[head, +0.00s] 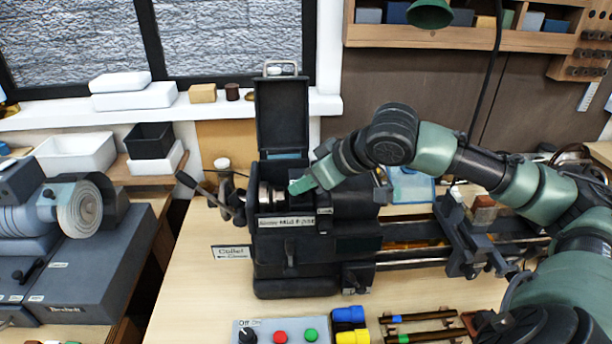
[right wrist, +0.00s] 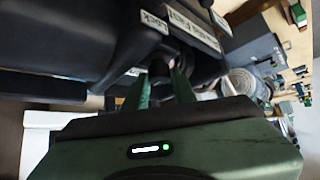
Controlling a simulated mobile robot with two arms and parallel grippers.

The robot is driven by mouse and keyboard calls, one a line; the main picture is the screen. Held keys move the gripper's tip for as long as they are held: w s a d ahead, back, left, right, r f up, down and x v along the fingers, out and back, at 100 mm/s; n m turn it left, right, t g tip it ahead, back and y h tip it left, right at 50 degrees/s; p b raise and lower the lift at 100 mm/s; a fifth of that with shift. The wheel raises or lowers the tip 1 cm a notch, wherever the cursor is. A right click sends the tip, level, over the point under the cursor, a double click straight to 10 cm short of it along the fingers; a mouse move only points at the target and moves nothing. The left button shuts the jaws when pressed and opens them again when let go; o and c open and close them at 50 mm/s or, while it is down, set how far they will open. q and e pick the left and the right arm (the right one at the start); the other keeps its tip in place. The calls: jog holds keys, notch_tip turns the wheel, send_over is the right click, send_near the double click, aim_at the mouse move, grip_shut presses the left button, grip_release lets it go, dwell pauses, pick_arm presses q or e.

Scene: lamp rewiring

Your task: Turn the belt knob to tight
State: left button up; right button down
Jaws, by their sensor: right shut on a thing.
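The dark lathe headstock (head: 300,250) stands on the bench with its lid (head: 282,112) raised. My right gripper (head: 293,187) reaches in from the right to the open top of the headstock. In the right wrist view, the green fingers of my right gripper (right wrist: 160,88) are on both sides of a small dark knob (right wrist: 159,70), shut on it. A white "Lock" label (right wrist: 153,22) is close by. A second label beside it is only partly readable. In the head view the knob is hidden by my gripper, and its setting cannot be read. My left gripper is not in view.
A lever (head: 205,192) sticks out left of the headstock. A "Collet" sign (head: 231,252) is below it. A control panel (head: 282,331) with a knob and coloured buttons is in front. The lathe bed (head: 425,262) runs right. A grinder (head: 80,212) stands at left.

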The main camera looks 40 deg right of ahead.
jog(key=shift+m, duration=0.4)
jog(key=c, duration=1.1)
grip_release()
jog(key=shift+c, duration=0.2)
jog(key=shift+a+h, duration=0.1)
jog(key=shift+h, duration=0.2)
